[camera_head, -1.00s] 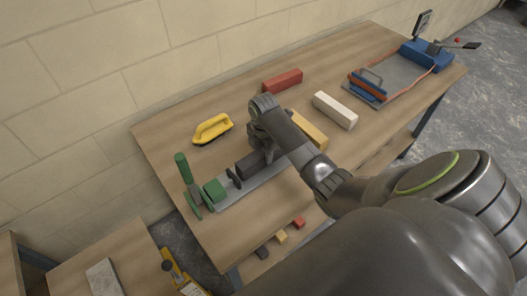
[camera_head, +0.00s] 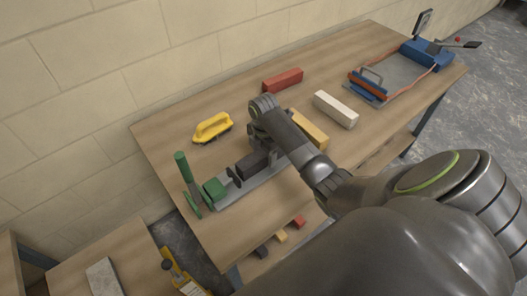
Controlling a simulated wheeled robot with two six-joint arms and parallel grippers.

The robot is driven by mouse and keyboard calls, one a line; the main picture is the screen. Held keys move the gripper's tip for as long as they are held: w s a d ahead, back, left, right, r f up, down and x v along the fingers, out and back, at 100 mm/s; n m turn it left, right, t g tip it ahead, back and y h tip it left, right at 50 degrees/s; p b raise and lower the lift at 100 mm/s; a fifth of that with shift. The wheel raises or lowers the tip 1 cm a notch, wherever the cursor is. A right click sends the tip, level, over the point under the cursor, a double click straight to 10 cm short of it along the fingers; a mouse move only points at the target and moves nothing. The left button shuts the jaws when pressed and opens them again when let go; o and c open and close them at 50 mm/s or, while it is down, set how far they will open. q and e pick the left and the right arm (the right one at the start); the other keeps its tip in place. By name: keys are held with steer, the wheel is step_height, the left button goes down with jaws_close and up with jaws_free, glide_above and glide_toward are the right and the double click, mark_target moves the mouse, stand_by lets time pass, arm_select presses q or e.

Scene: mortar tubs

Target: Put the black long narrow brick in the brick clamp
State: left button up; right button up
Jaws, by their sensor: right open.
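The brick clamp has a green handle (camera_head: 182,167), a green jaw block (camera_head: 213,189) and a long grey base (camera_head: 245,188) at the table's near left edge. The black long narrow brick (camera_head: 250,165) shows as a dark block at the clamp, lying along its base beyond the dark upright plate. Its far end is hidden by my right arm. My right gripper (camera_head: 272,155) is low over the far part of the brick, pointing down and open. Its fingertips are mostly hidden, so I cannot tell whether they touch the brick. My left gripper is out of view.
A yellow brick (camera_head: 309,129) lies just behind my right arm, with a white brick (camera_head: 335,109) and a red brick (camera_head: 282,80) farther back. A blue-ended grey tool (camera_head: 390,80) fills the back right.

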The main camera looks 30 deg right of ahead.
step_height(320, 180, up, 9)
steer(key=shift+w+f, duration=0.1)
steer(key=shift+w, duration=0.05)
step_height(320, 180, up, 8)
steer(key=p, duration=0.8)
steer(key=shift+r, duration=0.25)
